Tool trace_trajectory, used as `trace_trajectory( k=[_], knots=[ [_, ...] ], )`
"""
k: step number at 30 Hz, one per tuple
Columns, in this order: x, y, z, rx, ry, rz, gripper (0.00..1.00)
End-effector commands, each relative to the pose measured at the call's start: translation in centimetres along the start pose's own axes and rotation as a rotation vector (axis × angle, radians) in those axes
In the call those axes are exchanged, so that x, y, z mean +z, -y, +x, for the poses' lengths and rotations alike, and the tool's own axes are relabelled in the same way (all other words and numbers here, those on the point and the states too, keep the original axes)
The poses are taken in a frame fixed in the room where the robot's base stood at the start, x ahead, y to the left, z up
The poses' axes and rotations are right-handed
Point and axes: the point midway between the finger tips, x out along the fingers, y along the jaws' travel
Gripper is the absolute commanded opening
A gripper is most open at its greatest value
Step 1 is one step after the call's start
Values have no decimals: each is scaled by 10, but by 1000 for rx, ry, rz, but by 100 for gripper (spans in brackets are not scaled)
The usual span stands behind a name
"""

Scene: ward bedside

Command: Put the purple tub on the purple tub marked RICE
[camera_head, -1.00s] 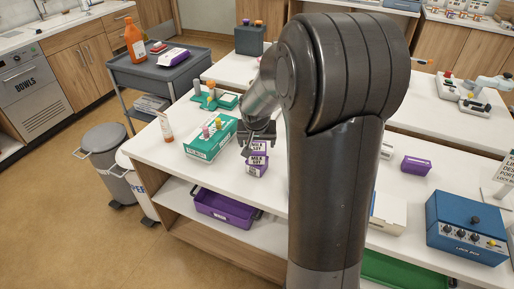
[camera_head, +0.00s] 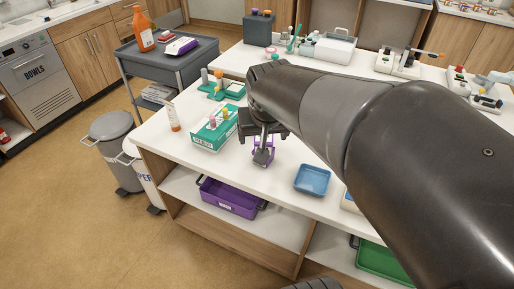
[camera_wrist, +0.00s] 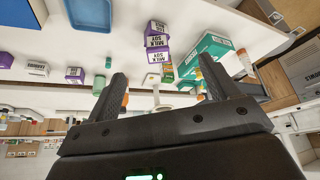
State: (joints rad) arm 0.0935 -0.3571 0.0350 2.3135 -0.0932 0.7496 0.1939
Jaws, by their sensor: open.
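Purple tubs (camera_wrist: 157,42) with white labels reading MILK SOY stand stacked on the white counter in the wrist view. In the head view, the stack (camera_head: 263,158) is mostly hidden behind my gripper (camera_head: 263,143). Another purple tub (camera_wrist: 75,72) and one at the left edge (camera_wrist: 6,60) also show in the wrist view. Their labels are too small to read, and I see no readable RICE label.
A green and white glove box (camera_head: 217,128) stands close left of the stack. A blue tray (camera_head: 312,180) lies to its right, with clear counter between. A larger purple bin (camera_head: 228,200) sits on the shelf below. My arm hides the counter's right part.

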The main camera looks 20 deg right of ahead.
Motion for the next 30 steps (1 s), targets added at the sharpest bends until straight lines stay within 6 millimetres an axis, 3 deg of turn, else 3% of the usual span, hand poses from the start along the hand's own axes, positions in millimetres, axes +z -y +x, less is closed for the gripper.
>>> trace_trajectory(
  k=[1,6,12,17,30],
  knots=[
    [14,2,-14,-13,-13,-21,80],
    [59,6,-45,-55,-32,-92,80],
    [97,8,-62,-93,-47,-154,80],
    [108,8,-66,-105,-50,-172,80],
    [108,8,-66,-105,-49,-173,80]
  ],
)
